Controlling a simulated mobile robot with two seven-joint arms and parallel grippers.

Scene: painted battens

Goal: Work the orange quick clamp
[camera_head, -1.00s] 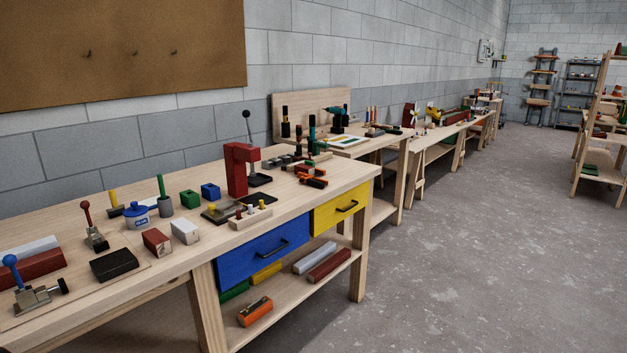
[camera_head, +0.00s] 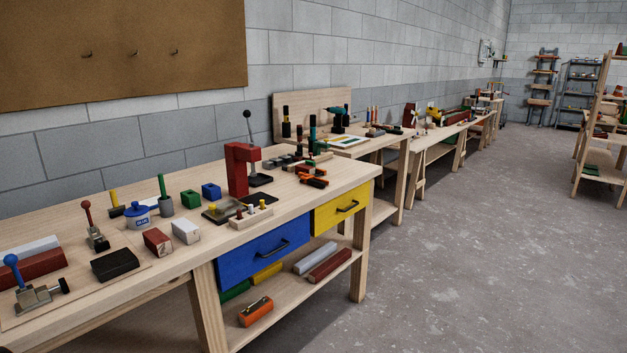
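Orange-and-black tools (camera_head: 314,181), which look like quick clamps, lie near the right end of the front workbench top, behind the yellow drawer. They are small and overlap, so I cannot tell exactly how many there are or how their jaws stand. Neither of my grippers shows in the head view.
The workbench (camera_head: 345,178) carries a red press (camera_head: 238,168), toggle clamps with a blue (camera_head: 11,260) and a red handle, and several blocks. Below are a blue drawer (camera_head: 262,258), a yellow drawer (camera_head: 341,211) and a shelf. The floor (camera_head: 470,250) at right is clear.

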